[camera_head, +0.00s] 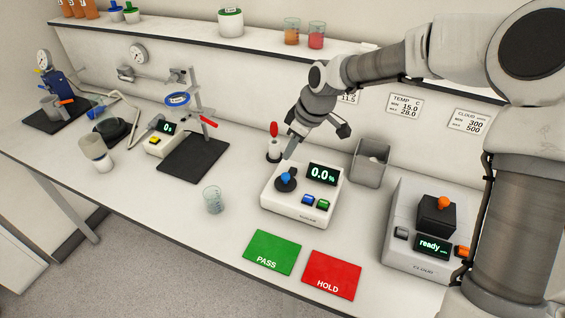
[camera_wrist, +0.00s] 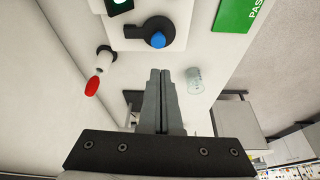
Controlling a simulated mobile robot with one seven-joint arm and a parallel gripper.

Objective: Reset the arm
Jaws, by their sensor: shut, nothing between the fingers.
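My gripper (camera_head: 290,149) is shut and empty, above the bench and close to the back left of the white meter (camera_head: 295,213) with the "0.0 %" display. In the wrist view my gripper (camera_wrist: 160,73) shows its two fingers pressed together. The meter's blue-topped black knob (camera_head: 286,179) is just below the fingertips in the head view. It also shows ahead of the fingers in the wrist view (camera_wrist: 158,40). My arm reaches in from the right, bent downward at the wrist.
A red-topped dropper (camera_head: 274,139) stands behind the meter. An empty glass beaker (camera_head: 213,199) is left of it. Green PASS (camera_head: 272,252) and red HOLD (camera_head: 331,275) mats lie in front. A grey bin (camera_head: 370,165) and the "ready" device (camera_head: 405,225) are to the right.

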